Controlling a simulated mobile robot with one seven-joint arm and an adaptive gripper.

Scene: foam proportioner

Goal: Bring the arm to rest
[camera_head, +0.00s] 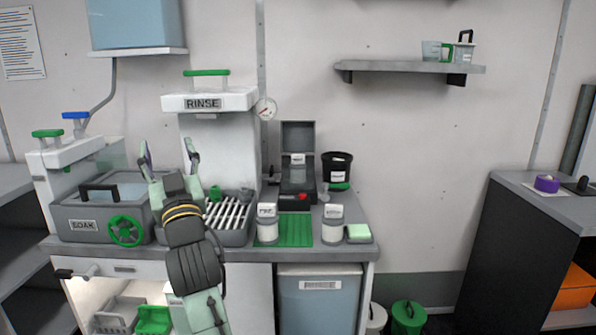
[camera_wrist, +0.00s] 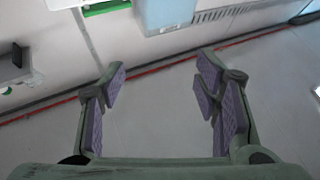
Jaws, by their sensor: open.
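My gripper (camera_head: 168,160) is raised in front of the wash counter, with its two fingers pointing up and spread apart. In the head view it stands between the soak tank (camera_head: 75,222) and the white RINSE unit (camera_head: 207,103), overlapping part of the counter behind it. The wrist view shows the purple-padded fingers of my gripper (camera_wrist: 165,85) wide open with nothing between them.
The counter (camera_head: 330,255) holds a slotted drain tray (camera_head: 225,220), two white-lidded jars (camera_head: 267,225) on or beside a green mat (camera_head: 295,232), a black bucket (camera_head: 337,167) and a sponge (camera_head: 358,233). A wall shelf (camera_head: 410,67) is at upper right. Open floor lies before the right bench (camera_head: 550,205).

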